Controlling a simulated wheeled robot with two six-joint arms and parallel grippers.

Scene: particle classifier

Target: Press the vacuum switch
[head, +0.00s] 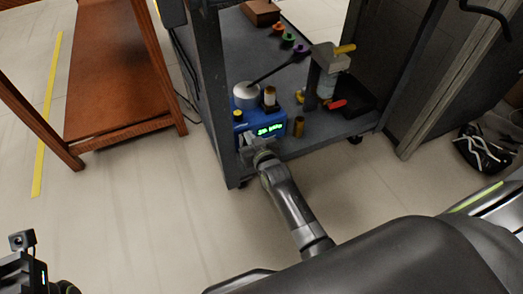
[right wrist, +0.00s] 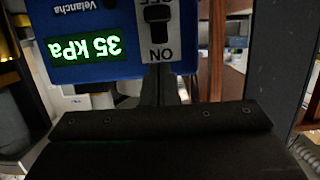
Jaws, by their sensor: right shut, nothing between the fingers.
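The blue vacuum unit (head: 282,127) stands on the lower shelf of the grey cart, its lit green display facing me. In the right wrist view the unit (right wrist: 110,70) appears upside down, with "35 kPa" on its display (right wrist: 86,48). The black vacuum switch (right wrist: 158,24) sits between the labels OFF and ON. My right gripper (head: 246,146) is shut and empty in front of the unit's left front. Its fingers (right wrist: 160,80) point at the panel near the ON label; I cannot tell whether they touch it. My left arm shows only partly at the lower left; its fingers are not clear.
A metal pot, small bottles and a dark stick stand on or by the unit. The grey cart (head: 222,100) has an upright post close to the unit's left. A brown wooden table (head: 110,70) stands at left. Open floor lies in front of the cart.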

